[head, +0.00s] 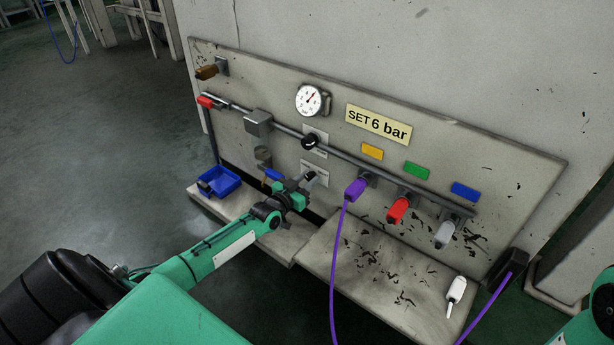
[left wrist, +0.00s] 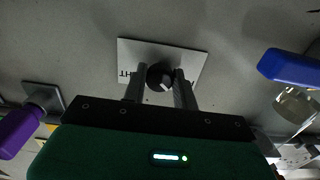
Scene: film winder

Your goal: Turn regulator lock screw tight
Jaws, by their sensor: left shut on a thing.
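The lock screw (left wrist: 160,76) is a small dark round knob on a white label plate (left wrist: 190,58), whose lettering is upside down and partly hidden in the left wrist view. My left gripper (left wrist: 161,92) is shut on this screw, one finger on each side. In the head view my left gripper (head: 305,182) reaches the panel below the black regulator knob (head: 310,141) and hides the screw there. The round gauge (head: 312,99) hangs above, beside a yellow "SET 6 bar" sign (head: 378,124). My right gripper is not in view.
A blue tray (head: 219,182) stands on the ledge at left. Purple (head: 355,189), red (head: 398,209) and grey (head: 444,234) connectors hang right of my gripper, with a purple hose (head: 334,270). A white tag (head: 456,290) and dark scraps lie on the right ledge.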

